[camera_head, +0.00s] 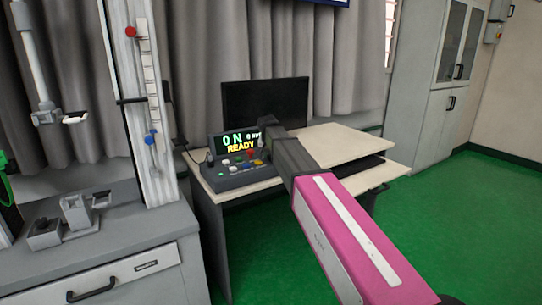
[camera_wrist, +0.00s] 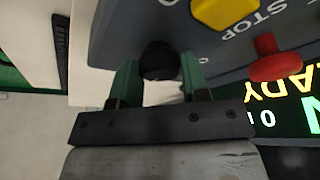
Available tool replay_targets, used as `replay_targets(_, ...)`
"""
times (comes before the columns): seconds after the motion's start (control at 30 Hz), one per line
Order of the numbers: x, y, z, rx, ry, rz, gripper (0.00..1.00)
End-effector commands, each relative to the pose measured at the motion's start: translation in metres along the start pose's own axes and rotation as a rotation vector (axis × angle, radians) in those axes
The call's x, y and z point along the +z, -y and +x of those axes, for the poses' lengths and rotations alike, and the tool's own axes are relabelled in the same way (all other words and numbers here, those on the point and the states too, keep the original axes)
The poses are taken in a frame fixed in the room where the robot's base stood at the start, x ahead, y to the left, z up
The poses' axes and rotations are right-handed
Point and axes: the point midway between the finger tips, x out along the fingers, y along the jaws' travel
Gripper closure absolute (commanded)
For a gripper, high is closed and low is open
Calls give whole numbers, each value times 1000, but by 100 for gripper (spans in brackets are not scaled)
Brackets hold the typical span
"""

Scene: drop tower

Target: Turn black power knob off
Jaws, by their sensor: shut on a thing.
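The black power knob (camera_wrist: 158,60) sits near the edge of the grey control panel and shows between my gripper's fingers in the wrist view. My gripper (camera_wrist: 158,78) is shut on the knob, with one green-grey finger on each side of it. In the head view the control box (camera_head: 236,172) stands on the desk, and its display (camera_head: 238,142) reads "ON" and "READY". My arm hides the knob in the head view. The wrist view shows the panel upside down.
A dark monitor (camera_head: 265,101) stands behind the control box on the desk (camera_head: 340,142). A tall drop tower (camera_head: 146,100) and a grey cabinet (camera_head: 130,270) are at the left.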

Motion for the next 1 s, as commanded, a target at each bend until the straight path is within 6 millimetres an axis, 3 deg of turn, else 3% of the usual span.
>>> replay_targets(0.37,0,-1,0,-55,1,-131,82)
replay_targets(1.0,-2,-3,0,-282,0,-674,82)
